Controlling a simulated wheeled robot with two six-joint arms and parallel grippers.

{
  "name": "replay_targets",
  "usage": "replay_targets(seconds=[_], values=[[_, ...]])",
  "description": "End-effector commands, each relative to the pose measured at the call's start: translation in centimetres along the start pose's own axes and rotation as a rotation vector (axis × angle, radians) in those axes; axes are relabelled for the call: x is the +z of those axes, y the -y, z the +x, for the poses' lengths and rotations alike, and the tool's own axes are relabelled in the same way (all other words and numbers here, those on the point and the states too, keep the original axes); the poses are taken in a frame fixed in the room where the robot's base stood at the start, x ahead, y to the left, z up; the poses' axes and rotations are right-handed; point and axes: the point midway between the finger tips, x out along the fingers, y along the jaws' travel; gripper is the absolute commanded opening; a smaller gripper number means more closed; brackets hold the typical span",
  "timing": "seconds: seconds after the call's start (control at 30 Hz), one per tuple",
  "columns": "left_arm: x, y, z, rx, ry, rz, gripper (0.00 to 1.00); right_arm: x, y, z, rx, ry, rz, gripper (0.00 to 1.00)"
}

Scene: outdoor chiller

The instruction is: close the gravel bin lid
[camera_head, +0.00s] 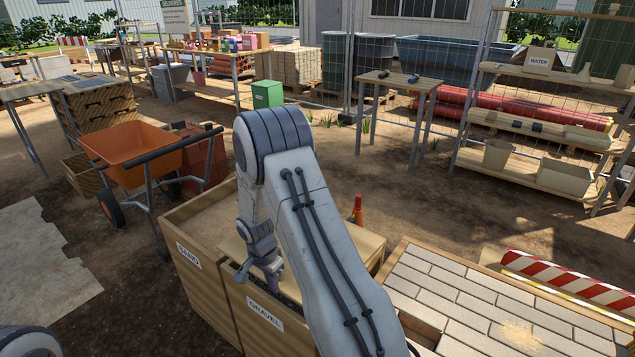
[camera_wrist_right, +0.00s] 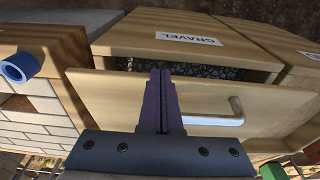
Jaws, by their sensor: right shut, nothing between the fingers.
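The gravel bin (camera_head: 262,332) is a wooden box with a GRAVEL label, low in the middle of the head view. Dark gravel (camera_wrist_right: 205,68) shows through a gap along its labelled side, so it is not fully covered. The wooden lid (camera_wrist_right: 105,97) with a bent metal handle (camera_wrist_right: 224,116) shows in the right wrist view, tilted over the bin. In the head view my arm hides much of it. My right gripper (camera_head: 268,269) is shut and empty over the bin's labelled side; its fingers (camera_wrist_right: 160,73) overlap the lid in the wrist view. Contact is unclear. My left gripper is out of view.
The sand bin (camera_head: 190,290) adjoins on the left, and a brick-topped stand (camera_head: 490,300) is on the right. An orange wheelbarrow (camera_head: 140,152) stands further left. A small table (camera_head: 397,82) and shelves (camera_head: 540,130) stand behind.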

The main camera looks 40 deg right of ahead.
Motion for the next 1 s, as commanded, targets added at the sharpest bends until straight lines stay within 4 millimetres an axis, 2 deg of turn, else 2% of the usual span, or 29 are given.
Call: replay_targets(seconds=[0.03, 0.1, 0.4, 0.6, 1.0], values=[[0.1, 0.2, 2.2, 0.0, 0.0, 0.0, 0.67, 0.6, 0.0, 2.3, 0.002, 0.001, -0.001, 0.0], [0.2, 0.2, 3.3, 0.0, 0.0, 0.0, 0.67, 1.0, -0.1, 3.6, 0.002, 0.001, -0.002, 0.0], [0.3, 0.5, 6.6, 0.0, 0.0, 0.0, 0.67, 2.0, 0.0, 7.3, 0.001, 0.0, -0.001, 0.0], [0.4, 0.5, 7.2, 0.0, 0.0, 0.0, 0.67, 2.1, 0.0, 8.1, 0.0, 0.0, -0.001, 0.0], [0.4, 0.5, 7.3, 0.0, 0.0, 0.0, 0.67, 2.1, 0.0, 8.2, 0.001, 0.0, 0.0, 0.0]])
